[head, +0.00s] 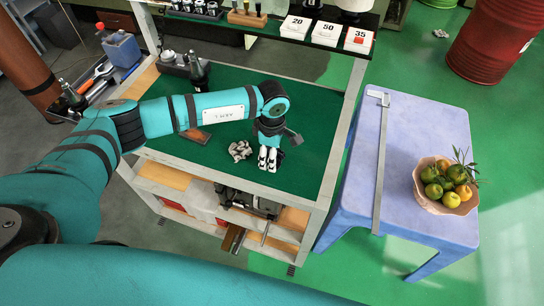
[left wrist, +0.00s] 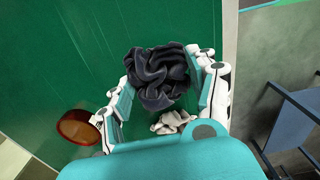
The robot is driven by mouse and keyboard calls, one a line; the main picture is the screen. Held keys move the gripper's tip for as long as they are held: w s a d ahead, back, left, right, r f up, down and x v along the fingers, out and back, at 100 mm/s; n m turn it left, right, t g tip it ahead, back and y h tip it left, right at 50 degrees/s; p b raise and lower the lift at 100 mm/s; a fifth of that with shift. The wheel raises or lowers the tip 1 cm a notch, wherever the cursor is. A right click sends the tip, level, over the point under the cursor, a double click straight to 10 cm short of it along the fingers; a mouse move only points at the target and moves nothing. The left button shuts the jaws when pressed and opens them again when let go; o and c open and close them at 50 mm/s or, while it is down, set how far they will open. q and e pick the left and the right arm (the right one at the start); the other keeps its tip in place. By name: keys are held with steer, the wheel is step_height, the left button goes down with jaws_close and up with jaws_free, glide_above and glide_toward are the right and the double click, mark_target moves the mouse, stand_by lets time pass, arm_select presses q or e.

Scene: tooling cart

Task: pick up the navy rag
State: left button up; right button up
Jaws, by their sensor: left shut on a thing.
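The navy rag (left wrist: 160,76) is a dark, crumpled bundle between the fingers of my left gripper (left wrist: 167,82) in the left wrist view. The fingers are shut on it from both sides. In the head view my left gripper (head: 267,161) points down over the front right part of the green cart top (head: 315,110); the navy rag cannot be made out there. Whether the rag still touches the mat is unclear. My right gripper is out of view.
A crumpled light grey rag (head: 240,150) lies left of my left gripper. It also shows in the left wrist view (left wrist: 172,123). A brown object (head: 198,134) lies partly behind my arm. A lilac table (head: 405,140) with a fruit bowl (head: 442,205) stands right.

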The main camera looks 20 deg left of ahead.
arm_select(q)
step_height(320, 180, up, 2)
steer(key=shift+w+r+b, duration=0.1)
steer(key=shift+b, duration=0.6)
steer(key=s+d+b, duration=0.2)
steer(key=s+d, duration=0.1)
steer(key=s, duration=0.4)
steer(key=s+d+r+b, duration=0.1)
steer(key=s+d+b, duration=0.2)
steer(key=s, duration=0.5)
steer(key=shift+r, duration=0.3)
